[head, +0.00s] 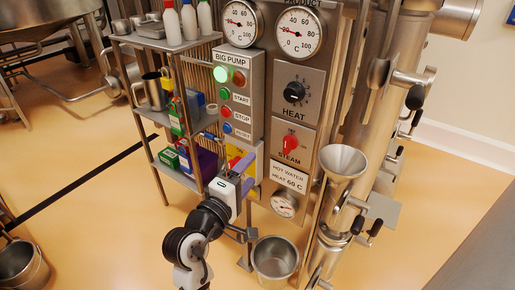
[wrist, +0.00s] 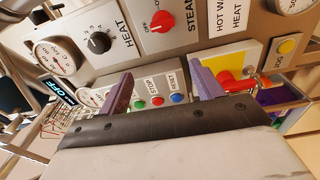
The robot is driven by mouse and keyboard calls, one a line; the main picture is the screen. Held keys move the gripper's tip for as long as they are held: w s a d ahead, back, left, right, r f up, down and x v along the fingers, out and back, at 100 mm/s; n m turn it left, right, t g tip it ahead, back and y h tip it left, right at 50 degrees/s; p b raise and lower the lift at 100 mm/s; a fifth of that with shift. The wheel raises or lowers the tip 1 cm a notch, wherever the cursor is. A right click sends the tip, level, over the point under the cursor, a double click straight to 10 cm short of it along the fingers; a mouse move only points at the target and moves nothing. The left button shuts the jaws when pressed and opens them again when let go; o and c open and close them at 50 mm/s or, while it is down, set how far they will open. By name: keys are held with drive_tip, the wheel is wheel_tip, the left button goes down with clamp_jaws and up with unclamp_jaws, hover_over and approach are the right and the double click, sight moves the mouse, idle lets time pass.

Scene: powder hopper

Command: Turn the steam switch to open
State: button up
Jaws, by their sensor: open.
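The steam switch (head: 290,145) is a red knob on a grey plate marked STEAM, on the panel below the black HEAT knob. Its grip looks roughly upright in the head view, and small lettering stands above it. In the wrist view the red steam switch (wrist: 162,21) is at the top, with a small OFF mark beside it. My gripper (head: 243,168) is below and left of the switch, in front of the panel. In the wrist view its two purple fingers (wrist: 162,88) are wide apart with nothing between them. The gripper is apart from the switch.
The HEAT knob (head: 294,92) is above the switch. The BIG PUMP box (head: 238,95) with its buttons is to the left, beside a shelf rack (head: 150,45) of bottles and boxes. A steel funnel (head: 343,162) stands close on the right. A bucket (head: 275,260) is below.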

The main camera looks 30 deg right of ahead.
sight(285, 148)
drive_tip(key=shift+g, duration=0.7)
drive_tip(key=p+x, duration=0.1)
drive_tip(key=x, duration=0.3)
drive_tip(key=s+p+x, duration=0.1)
drive_tip(key=x, duration=0.4)
drive_tip(key=p+x, duration=0.1)
drive_tip(key=x, duration=0.4)
drive_tip(key=shift+s+d+f, duration=0.35)
drive_tip(key=shift+s+d, duration=0.05)
drive_tip(key=c, duration=1)
